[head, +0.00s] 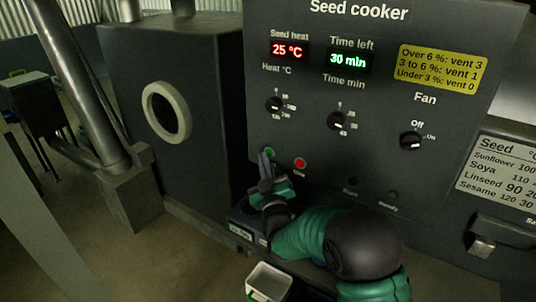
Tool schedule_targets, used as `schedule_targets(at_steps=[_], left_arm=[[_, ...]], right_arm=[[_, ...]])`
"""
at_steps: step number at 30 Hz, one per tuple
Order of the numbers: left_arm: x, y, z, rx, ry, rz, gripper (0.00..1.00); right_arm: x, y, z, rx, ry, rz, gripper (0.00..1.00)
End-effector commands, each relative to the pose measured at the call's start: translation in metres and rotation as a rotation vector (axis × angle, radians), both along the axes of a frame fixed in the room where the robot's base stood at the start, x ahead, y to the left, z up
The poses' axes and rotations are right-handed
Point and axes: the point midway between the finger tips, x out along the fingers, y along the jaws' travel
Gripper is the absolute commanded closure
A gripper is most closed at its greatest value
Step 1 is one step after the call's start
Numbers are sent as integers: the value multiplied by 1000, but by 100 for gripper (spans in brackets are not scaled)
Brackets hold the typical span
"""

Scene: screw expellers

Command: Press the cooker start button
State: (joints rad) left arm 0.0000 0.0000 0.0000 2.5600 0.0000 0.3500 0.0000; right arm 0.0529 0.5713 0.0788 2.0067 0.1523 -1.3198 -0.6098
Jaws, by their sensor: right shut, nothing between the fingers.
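The seed cooker panel (375,95) faces me, with a red display reading 25 °C and a green display reading 30 min. A green button (269,152) sits at its lower left, and a red button (300,163) is to the right of it. My right gripper (266,163) is shut and empty, pointing up at the panel. Its tips are right at the lower edge of the green button; I cannot tell whether they touch it. The small labels under the buttons are partly hidden or too small to read. My left gripper is not in view.
A heat knob (274,104), a time knob (336,122) and a fan knob (411,141) are on the panel. Two dark lamps are at its lower right. A pale-rimmed tray (269,281) stands below. A dark housing with a round port (167,112) is at left.

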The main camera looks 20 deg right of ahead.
Motion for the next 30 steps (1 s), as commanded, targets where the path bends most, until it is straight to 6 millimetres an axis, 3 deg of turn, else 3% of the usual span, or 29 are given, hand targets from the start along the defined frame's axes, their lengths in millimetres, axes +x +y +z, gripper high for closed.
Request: schedule_targets(at_steps=[30], left_arm=[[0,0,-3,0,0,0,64]], right_arm=[[5,-7,0,0,0,-1,100]])
